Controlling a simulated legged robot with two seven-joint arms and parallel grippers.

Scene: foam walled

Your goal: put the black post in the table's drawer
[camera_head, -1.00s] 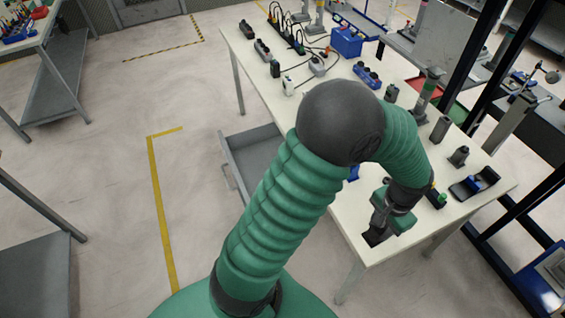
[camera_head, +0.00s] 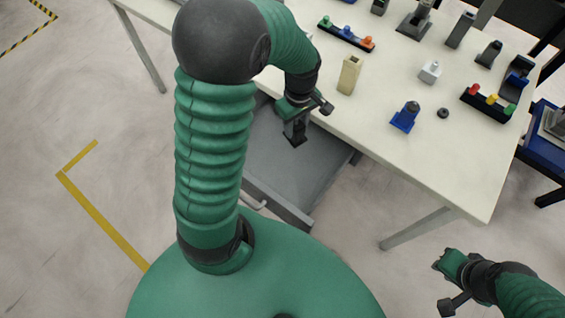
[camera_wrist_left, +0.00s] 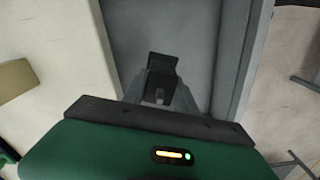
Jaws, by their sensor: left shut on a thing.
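The black post (camera_head: 296,139) is held in my left gripper (camera_head: 294,124), above the open drawer (camera_head: 322,155) in the head view. In the left wrist view the post (camera_wrist_left: 163,66) shows between the fingers of my left gripper (camera_wrist_left: 160,92), with the grey drawer floor (camera_wrist_left: 192,38) behind it. The post appears to be above the drawer floor; the exact gap cannot be told. My arm hides part of the drawer. My right gripper (camera_head: 441,264) is at the lower right, away from the table, and its fingers are too small to read.
The white table (camera_head: 375,110) carries a tan block (camera_head: 349,75), a blue part (camera_head: 405,117), a small black ring (camera_head: 443,113) and a rack with coloured knobs (camera_head: 488,101). The table's edge runs beside the drawer. The near front part of the tabletop is clear.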

